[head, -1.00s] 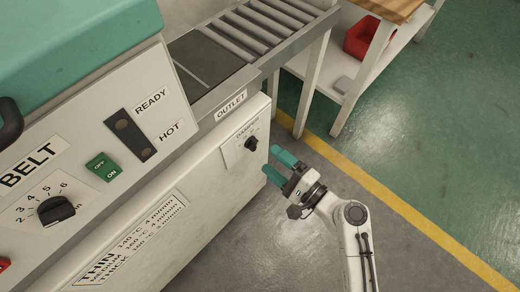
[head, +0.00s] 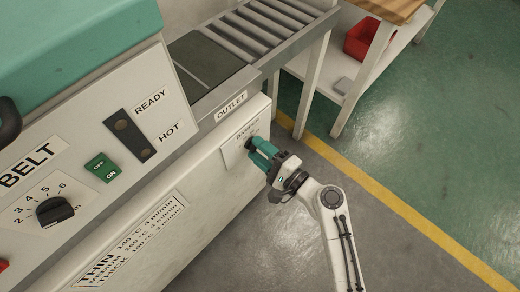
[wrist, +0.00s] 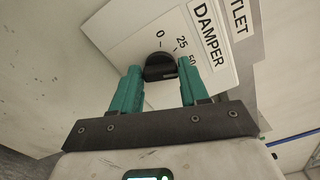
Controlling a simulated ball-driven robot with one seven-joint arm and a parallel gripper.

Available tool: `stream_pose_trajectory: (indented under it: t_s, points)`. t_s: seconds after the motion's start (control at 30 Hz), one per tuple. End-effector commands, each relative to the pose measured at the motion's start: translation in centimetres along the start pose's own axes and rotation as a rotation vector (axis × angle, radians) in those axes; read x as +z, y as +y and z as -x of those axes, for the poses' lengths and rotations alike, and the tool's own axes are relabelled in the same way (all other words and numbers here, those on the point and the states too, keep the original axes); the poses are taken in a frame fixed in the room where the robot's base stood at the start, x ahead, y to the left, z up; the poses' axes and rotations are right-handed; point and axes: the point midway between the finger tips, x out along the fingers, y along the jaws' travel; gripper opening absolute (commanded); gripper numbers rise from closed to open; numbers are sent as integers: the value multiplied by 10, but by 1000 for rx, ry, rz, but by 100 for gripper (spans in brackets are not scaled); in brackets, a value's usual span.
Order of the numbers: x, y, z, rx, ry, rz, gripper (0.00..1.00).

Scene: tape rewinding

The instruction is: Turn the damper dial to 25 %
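The damper dial (wrist: 160,67) is a small black knob on a white plate (wrist: 153,25) marked 0, 25, 50 and DAMPER in the wrist view. My gripper (wrist: 160,76) has its two teal fingers on either side of the knob. The knob fills the space between the fingertips, and the gripper looks shut on it. I cannot make out which mark the knob points to. In the head view my gripper (head: 255,149) is at the plate below the OUTLET label, and its fingers mostly hide the dial.
The belt dial (head: 55,210) and a green OFF/ON switch (head: 103,167) are on the machine's panel at left. A roller conveyor (head: 265,25) runs behind the plate. A red bin (head: 368,40) sits on a shelf. The floor at right is clear.

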Motion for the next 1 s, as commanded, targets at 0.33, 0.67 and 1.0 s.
stream_pose_trajectory:
  t_s: [0.33,0.67,1.0]
  points:
    - [0,0,0,0,0,0,12]
    - [-1,2,0,0,-1,61,12]
    - [-1,6,0,0,-1,301,12]
